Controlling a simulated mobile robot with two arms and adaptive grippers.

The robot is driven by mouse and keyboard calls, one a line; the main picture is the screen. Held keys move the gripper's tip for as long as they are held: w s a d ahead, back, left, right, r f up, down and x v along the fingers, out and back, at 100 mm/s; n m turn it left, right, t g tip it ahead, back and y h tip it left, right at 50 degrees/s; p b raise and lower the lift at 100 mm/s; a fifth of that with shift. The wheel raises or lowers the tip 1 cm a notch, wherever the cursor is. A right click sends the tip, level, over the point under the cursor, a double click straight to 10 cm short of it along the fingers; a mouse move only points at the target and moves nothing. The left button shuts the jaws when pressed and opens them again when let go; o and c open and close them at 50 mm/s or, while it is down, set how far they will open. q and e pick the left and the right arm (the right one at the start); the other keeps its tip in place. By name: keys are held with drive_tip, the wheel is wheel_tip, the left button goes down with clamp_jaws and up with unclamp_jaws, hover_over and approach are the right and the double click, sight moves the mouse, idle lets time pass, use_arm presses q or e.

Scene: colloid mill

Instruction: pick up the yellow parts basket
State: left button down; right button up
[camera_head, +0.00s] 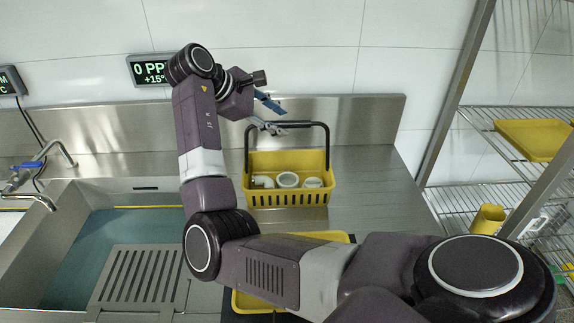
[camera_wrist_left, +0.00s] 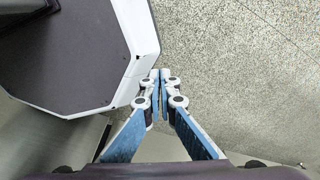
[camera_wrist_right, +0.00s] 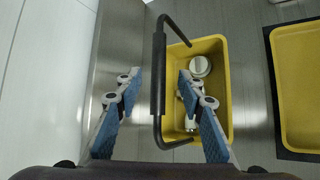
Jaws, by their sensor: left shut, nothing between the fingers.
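The yellow parts basket (camera_head: 287,200) stands on the steel counter with its black handle (camera_head: 245,150) raised. It holds white round parts (camera_head: 288,180). The basket also shows in the right wrist view (camera_wrist_right: 222,118). My right gripper (camera_head: 276,114) is open at the top of the handle. In the right wrist view, the handle's grip bar (camera_wrist_right: 158,75) lies between the two open fingertips (camera_wrist_right: 160,77); I cannot tell how deep it sits between them. My left gripper (camera_wrist_left: 160,75) is shut and empty, above the speckled floor, and is not in the head view.
A yellow tray (camera_wrist_right: 300,85) lies on a dark mat beside the basket, partly hidden by my right arm in the head view. A sink (camera_head: 75,250) with a tap is at left. A wire rack (camera_head: 480,195) stands at right. A wall display (camera_head: 150,70) hangs behind.

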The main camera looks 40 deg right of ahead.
sight(287, 123)
drive_tip(key=p+x, duration=0.1)
drive_tip(key=x, duration=0.3)
drive_tip(key=shift+d, duration=0.2)
clamp_jaws()
drive_tip(key=shift+r, duration=0.15)
